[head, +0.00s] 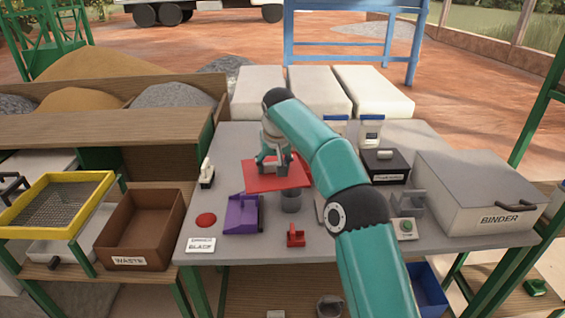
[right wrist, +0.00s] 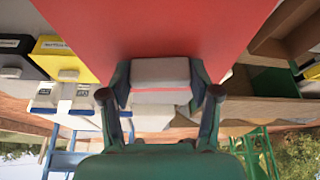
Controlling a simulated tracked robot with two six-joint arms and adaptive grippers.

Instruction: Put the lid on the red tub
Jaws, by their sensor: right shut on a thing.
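My right gripper (head: 272,160) is shut on the grey handle (right wrist: 160,72) of a flat red lid (head: 262,180). The lid is roughly level over the middle of the table and fills the upper middle of the right wrist view (right wrist: 155,25). The red tub itself cannot be made out; the lid and my right arm cover that part of the table. I cannot tell whether the lid touches anything below it. My left gripper is not in view.
A grey cup (head: 291,201) stands just under the lid's front edge. A purple tray (head: 241,216), a small red object (head: 295,236) and a red disc (head: 205,220) lie nearby. Black (head: 386,165) and BINDER (head: 480,200) boxes stand right. A brown WASTE bin (head: 140,230) stands left.

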